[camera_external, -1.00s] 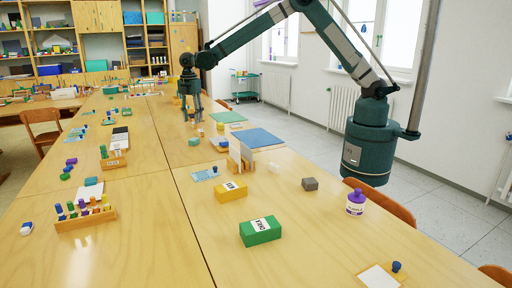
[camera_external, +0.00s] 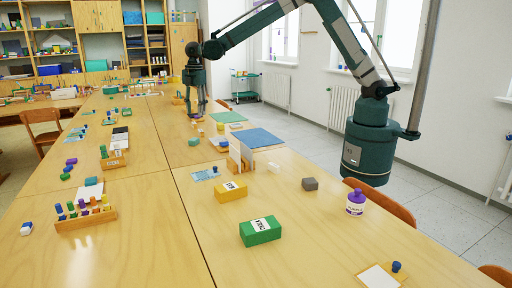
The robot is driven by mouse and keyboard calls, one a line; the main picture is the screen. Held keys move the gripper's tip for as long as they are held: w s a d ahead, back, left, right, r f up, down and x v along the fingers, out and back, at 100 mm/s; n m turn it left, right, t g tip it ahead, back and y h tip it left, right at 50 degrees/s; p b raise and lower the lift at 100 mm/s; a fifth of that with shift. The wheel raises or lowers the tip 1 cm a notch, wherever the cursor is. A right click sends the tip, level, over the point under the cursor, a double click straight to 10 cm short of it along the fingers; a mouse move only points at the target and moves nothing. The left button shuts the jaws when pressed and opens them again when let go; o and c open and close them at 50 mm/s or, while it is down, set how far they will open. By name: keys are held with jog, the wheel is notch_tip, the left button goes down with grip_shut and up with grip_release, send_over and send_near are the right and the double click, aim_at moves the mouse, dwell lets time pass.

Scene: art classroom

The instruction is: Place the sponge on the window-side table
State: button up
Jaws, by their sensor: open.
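My gripper (camera_external: 195,112) is open, pointing down over the far part of the window-side table (camera_external: 330,250), the right-hand one of the long wooden tables. Small objects lie below and around its fingertips; they are too small to tell apart. I cannot identify the sponge with certainty. A small grey block (camera_external: 310,184) and a small whitish block (camera_external: 274,168) lie on the near half of this table, well apart from my gripper. Whether anything lies between the fingers is too small to tell.
A green box (camera_external: 260,232), a yellow box (camera_external: 231,191), a purple-capped bottle (camera_external: 355,203) and a blue mat (camera_external: 256,138) lie on the window-side table. A wooden rack of pegs (camera_external: 86,213) stands on the left table. The near middle is fairly clear.

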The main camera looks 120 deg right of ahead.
jog(key=s+a+r+m+t, duration=0.2)
jog(key=s+a+r, duration=0.75)
jog(key=a, duration=0.25)
jog(key=s+a+r+m+t, duration=0.1)
jog(key=s+a+r+m, duration=0.1)
jog(key=s+a+r, duration=0.9)
jog(key=s+a+f+m+t, duration=0.1)
jog(key=s+a+f+m, duration=0.1)
jog(key=s+a, duration=0.6)
jog(key=s+a+f+m+t, duration=0.2)
jog(key=s+a, duration=0.6)
jog(key=s, duration=0.8)
jog(key=shift+s+a+f+t, duration=0.2)
jog(key=shift+s+f+t, duration=0.1)
jog(key=shift+f, duration=0.05)
